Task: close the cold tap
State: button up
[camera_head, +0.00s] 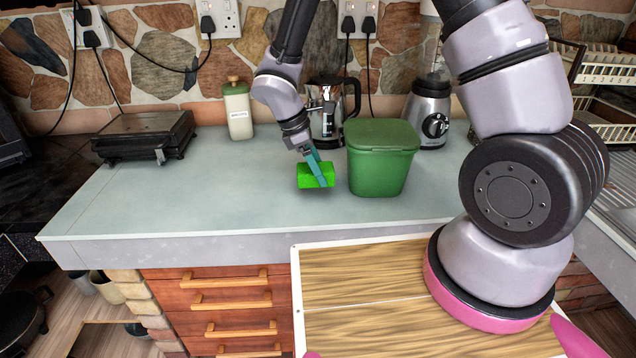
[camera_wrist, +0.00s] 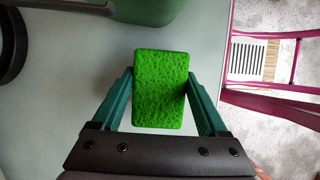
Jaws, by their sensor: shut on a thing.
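My gripper (camera_head: 313,168) is shut on a bright green sponge (camera_head: 316,177) over the counter, left of the green bin. In the wrist view the sponge (camera_wrist: 160,90) sits between the two teal fingers of my gripper (camera_wrist: 160,98). I cannot tell whether the sponge touches the counter. No cold tap shows clearly in either view.
A lidded green bin (camera_head: 381,160) stands close to the right of the sponge. Behind are a kettle (camera_head: 326,115), a blender base (camera_head: 430,108) and a cream canister (camera_head: 238,110). A black grill (camera_head: 146,135) is at left. The counter (camera_head: 190,205) is clear at front left.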

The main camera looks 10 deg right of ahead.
jog(key=shift+f, duration=2.05)
jog(key=o, duration=1.1)
jog(key=shift+f, duration=0.1)
